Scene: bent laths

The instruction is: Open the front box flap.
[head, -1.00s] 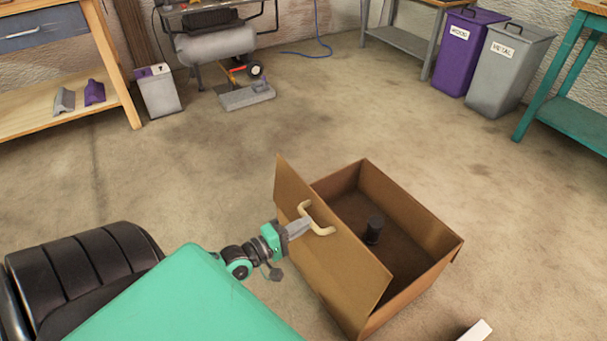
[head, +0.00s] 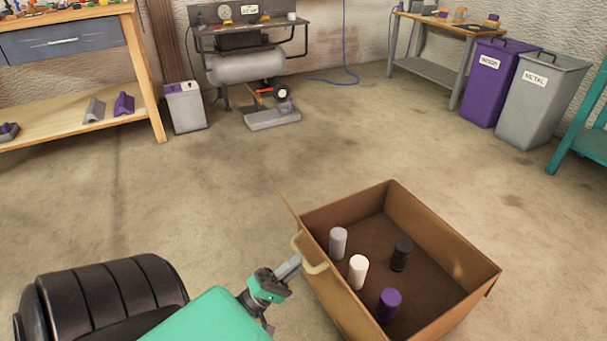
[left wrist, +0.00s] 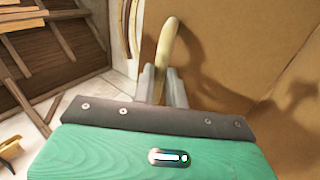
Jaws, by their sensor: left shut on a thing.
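The brown cardboard box (head: 441,238) stands open on the floor in the head view. Its front flap (head: 289,213) is tilted outward on the box's left side and shows nearly edge-on. A pale curved handle (head: 313,268) is on the flap. My left gripper (head: 290,267) is shut on this handle, just outside the box. In the left wrist view, the fingers (left wrist: 160,85) are on the handle (left wrist: 167,45), close against the brown flap (left wrist: 225,45). My right gripper is not in view.
Inside the box stand a grey cylinder (head: 338,242), a white one (head: 358,271), a black one (head: 401,254) and a purple one (head: 389,305). Purple (head: 493,82) and grey (head: 541,97) bins stand far right. The floor behind the box is clear.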

